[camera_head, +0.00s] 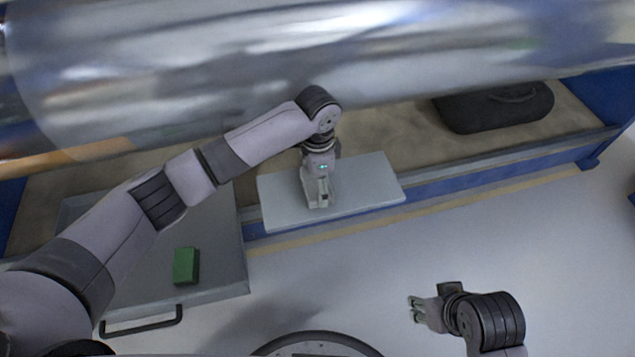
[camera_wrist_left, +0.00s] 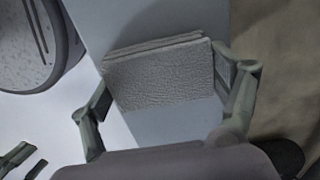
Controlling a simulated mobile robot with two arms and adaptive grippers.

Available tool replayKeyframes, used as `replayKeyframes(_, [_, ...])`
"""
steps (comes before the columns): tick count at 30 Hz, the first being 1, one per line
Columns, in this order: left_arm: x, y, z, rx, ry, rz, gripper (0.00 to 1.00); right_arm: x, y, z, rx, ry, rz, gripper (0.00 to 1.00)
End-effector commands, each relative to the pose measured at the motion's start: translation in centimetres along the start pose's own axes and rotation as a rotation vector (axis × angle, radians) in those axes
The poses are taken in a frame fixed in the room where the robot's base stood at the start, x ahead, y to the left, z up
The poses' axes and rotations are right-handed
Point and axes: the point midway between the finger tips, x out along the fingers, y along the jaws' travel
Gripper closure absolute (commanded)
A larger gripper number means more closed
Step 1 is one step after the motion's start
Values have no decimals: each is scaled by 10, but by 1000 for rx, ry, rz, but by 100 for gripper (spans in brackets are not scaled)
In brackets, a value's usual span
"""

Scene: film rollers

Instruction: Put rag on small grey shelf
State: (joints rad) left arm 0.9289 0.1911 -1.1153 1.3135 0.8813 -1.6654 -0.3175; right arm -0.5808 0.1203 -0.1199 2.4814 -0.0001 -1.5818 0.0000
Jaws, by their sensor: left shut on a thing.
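The rag (camera_wrist_left: 160,75) is a folded grey textured cloth, seen in the left wrist view between the fingers of my left gripper (camera_wrist_left: 165,98). My left gripper is shut on it. In the head view my left gripper (camera_head: 319,203) points down over the small grey shelf (camera_head: 372,182), a flat light plate. The rag is over the shelf surface; whether it touches it I cannot tell. The rag is mostly hidden by the gripper in the head view. My right gripper (camera_head: 415,309) is open and empty above the floor, away from the shelf.
A grey drawer (camera_head: 222,255) with a black handle (camera_head: 141,321) stands left of the shelf and holds a green block (camera_head: 186,266). A large shiny roller (camera_head: 250,60) spans the back. A black case (camera_head: 495,106) lies at back right. Floor at front right is clear.

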Motion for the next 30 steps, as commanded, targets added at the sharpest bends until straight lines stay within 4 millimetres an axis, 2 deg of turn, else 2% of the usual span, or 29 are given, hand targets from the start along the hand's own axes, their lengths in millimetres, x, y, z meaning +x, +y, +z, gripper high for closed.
replayKeyframes(11, [4,0,-1,0,2,0,41,-1,0,0,0,0,0,60])
replayKeyframes(12, [5,0,-1,0,2,-1,15,0,0,0,0,0,0,60])
replayKeyframes(18, [4,0,-1,0,2,-1,2,0,0,0,0,0,0,60])
replayKeyframes(30, [3,-1,-1,0,2,-2,0,1,0,0,-1,0,0,60])
